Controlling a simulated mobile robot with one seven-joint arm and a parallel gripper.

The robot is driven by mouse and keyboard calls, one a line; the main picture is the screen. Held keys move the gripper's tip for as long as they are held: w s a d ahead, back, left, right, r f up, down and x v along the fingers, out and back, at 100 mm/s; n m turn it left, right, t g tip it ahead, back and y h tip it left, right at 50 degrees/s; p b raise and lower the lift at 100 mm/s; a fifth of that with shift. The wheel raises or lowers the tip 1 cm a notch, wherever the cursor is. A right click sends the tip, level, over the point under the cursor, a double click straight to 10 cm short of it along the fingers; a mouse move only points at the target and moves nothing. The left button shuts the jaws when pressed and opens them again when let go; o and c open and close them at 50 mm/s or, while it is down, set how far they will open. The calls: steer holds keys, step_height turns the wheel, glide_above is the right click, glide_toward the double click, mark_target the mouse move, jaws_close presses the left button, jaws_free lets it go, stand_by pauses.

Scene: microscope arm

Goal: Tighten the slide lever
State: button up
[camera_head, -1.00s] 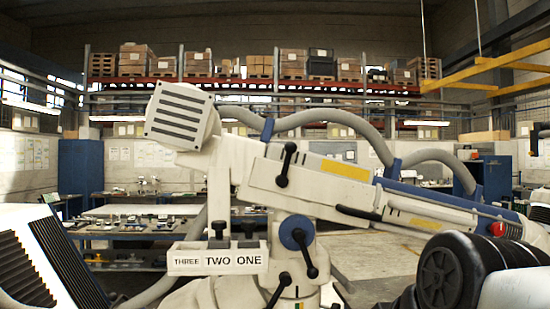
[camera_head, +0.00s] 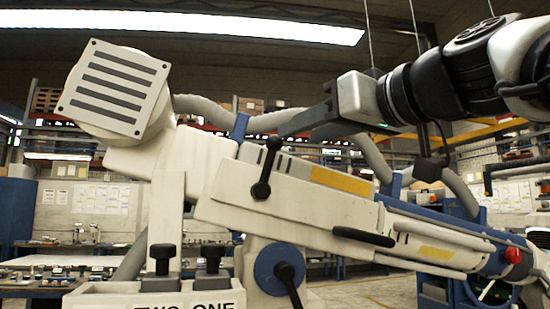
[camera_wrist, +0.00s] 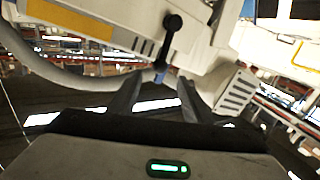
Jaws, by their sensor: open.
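A black ball-ended lever (camera_head: 268,166) stands on the side of the white microscope arm (camera_head: 300,205). It slants slightly, upper end to the right. No label marks it as the slide lever. In the wrist view, a black lever (camera_wrist: 168,42) hangs from the white housing, its lower end just beyond and between the fingertips. My gripper (camera_head: 282,132) comes in from the right, fingers pointing left, near the upper end of the lever in the picture. In the wrist view, my gripper (camera_wrist: 157,86) has its fingers apart with nothing between them. Contact with the lever is not visible.
A second black lever (camera_head: 289,282) sits on a blue round hub lower down. A dark bar handle (camera_head: 364,237) lies to the right along the arm. A grey hose (camera_head: 385,165) runs behind my gripper. The striped square head (camera_head: 115,88) is at upper left.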

mark_target(280, 142)
steer(key=p+x, duration=0.1)
steer(key=x, duration=0.9)
steer(key=shift+c, duration=0.3)
jaws_close()
